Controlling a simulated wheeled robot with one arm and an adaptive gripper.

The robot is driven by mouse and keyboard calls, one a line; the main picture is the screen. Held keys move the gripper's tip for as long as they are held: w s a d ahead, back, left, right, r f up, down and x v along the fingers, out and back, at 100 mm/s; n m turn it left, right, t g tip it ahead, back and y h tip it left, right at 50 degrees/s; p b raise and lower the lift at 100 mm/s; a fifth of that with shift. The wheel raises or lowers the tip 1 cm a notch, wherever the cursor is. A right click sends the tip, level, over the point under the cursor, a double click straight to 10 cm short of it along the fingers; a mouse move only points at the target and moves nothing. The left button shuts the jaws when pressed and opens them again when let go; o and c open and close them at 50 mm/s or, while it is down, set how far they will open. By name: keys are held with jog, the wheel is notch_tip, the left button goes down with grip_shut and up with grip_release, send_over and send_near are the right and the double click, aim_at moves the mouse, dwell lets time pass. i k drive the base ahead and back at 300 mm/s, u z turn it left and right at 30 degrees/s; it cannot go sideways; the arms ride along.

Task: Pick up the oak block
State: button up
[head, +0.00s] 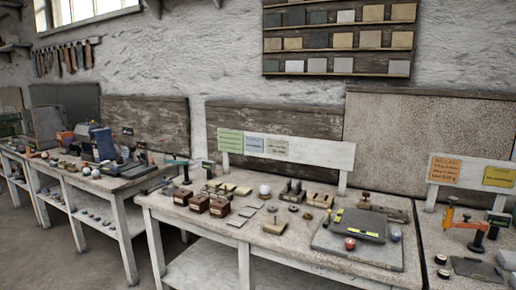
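I cannot tell for certain which piece is the oak block. A small tan wooden block (275,227) with something dark upright by its back edge lies near the front middle of the nearest bench. Two dark brown blocks (199,204) stand to its left, with small dark knobs on or behind them. Other tan pieces (320,200) lie behind it to the right. My gripper is not in view.
Cluttered benches stand left and right. Grey floor (50,260) is open at front left.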

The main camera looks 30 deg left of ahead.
aim_at(199, 204)
jog(key=k, duration=0.3)
jog(key=u, duration=1.6)
jog(key=i, duration=1.55)
jog(key=z, duration=0.1)
